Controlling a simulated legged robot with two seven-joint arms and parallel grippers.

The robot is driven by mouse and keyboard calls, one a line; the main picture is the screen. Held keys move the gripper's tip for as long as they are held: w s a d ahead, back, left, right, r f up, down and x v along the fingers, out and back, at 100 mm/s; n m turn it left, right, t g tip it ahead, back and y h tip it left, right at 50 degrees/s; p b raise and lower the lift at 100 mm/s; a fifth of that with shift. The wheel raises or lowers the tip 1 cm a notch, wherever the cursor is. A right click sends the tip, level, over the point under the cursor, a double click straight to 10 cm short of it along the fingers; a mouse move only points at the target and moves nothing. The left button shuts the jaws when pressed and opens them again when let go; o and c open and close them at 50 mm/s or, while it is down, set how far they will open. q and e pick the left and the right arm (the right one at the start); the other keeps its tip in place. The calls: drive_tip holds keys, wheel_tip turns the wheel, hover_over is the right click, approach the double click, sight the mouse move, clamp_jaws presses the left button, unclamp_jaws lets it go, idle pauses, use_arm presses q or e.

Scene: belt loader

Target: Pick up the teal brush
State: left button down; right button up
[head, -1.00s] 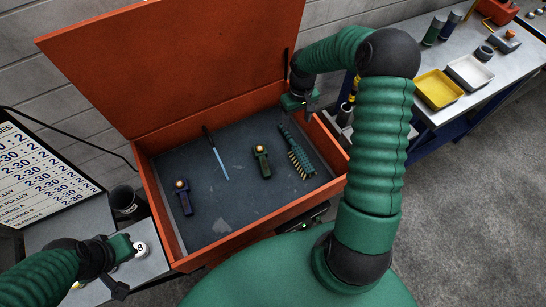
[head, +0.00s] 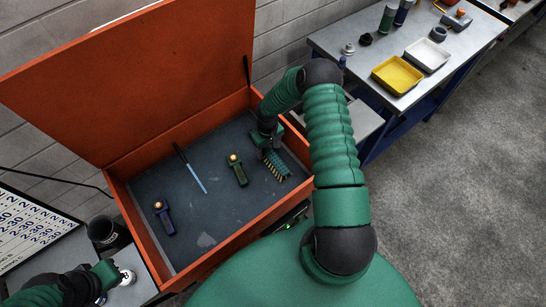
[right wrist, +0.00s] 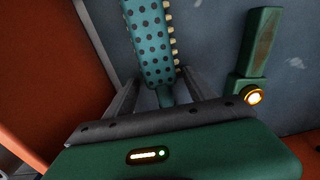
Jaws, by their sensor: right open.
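The teal brush (head: 277,163) lies on the grey floor of the orange box, near its right wall. Its bristles are pale yellow. My right gripper (head: 268,141) is over the handle end and hides part of it. In the right wrist view the brush (right wrist: 150,42) shows its dotted teal back, and its handle runs between the two fingers of my right gripper (right wrist: 158,95). These fingers are apart; I cannot tell how far above the handle they are. My left gripper (head: 106,280) is at the lower left, outside the box; its jaws are unclear.
The orange box (head: 233,240) has its lid raised at the back. In it lie a green tool with a brass knob (head: 238,172), a blue-tipped rod (head: 190,167) and a dark blue tool (head: 164,217). A bench (head: 405,100) with a yellow tray (head: 398,75) stands at right.

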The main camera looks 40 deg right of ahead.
sight(268, 149)
drive_tip(key=shift+d+f, duration=0.1)
drive_tip(key=shift+d, duration=0.05)
drive_tip(key=shift+c, duration=1.2)
drive_tip(key=shift+a+r, duration=0.25)
drive_tip(key=shift+a, duration=0.2)
drive_tip(key=c, duration=0.7)
drive_tip(key=shift+a, duration=0.1)
clamp_jaws()
drive_tip(key=shift+d, duration=0.45)
drive_tip(key=r, duration=0.3)
drive_tip(key=r+b, duration=0.1)
drive_tip(key=r, duration=0.6)
drive_tip(key=shift+a, duration=0.35)
drive_tip(key=shift+d, duration=0.15)
